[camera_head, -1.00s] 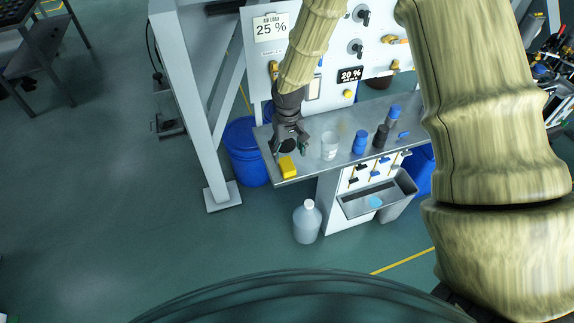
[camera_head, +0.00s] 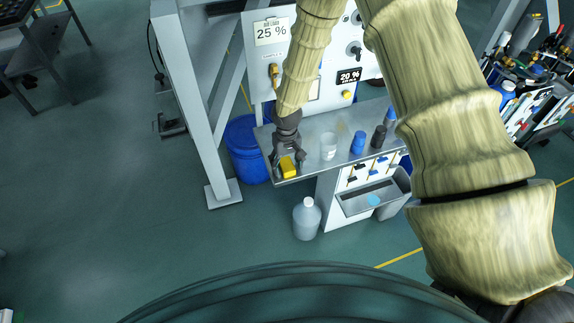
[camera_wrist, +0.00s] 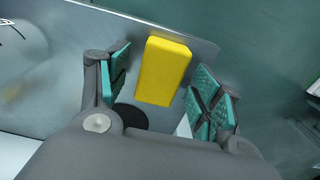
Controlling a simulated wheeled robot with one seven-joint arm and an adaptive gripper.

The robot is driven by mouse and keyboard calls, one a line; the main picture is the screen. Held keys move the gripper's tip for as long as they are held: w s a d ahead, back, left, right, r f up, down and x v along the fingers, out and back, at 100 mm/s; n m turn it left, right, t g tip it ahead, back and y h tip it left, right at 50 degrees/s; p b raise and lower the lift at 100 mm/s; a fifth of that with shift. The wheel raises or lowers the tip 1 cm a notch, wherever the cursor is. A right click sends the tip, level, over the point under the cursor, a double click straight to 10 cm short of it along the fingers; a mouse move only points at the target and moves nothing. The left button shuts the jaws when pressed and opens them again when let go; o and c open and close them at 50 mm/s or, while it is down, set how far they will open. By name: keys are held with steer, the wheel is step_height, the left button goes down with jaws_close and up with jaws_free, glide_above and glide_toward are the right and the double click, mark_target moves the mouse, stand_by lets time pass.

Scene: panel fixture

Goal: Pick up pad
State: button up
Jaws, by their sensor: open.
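The pad is a yellow block (camera_head: 288,167) on the left end of the metal shelf (camera_head: 320,161). In the wrist view the yellow pad (camera_wrist: 163,71) lies between the two green-lined fingers, close to the shelf edge. My gripper (camera_head: 289,169) is over the pad with its fingers spread to either side. In the wrist view my gripper (camera_wrist: 160,95) is open, with gaps between the pad and both fingers. A black round thing (camera_wrist: 130,116) lies on the shelf beside the pad, partly hidden by my gripper.
A clear beaker (camera_head: 328,146), a blue-capped jar (camera_head: 358,143) and a dark bottle (camera_head: 379,136) stand right of the pad. The white panel (camera_head: 268,60) rises behind. A blue bin (camera_head: 243,150) stands left, and a large jug (camera_head: 306,218) sits on the floor.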

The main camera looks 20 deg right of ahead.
steer(key=shift+c, duration=0.4)
steer(key=c, duration=0.9)
steer(key=shift+o, duration=0.2)
steer(key=shift+r, duration=0.1)
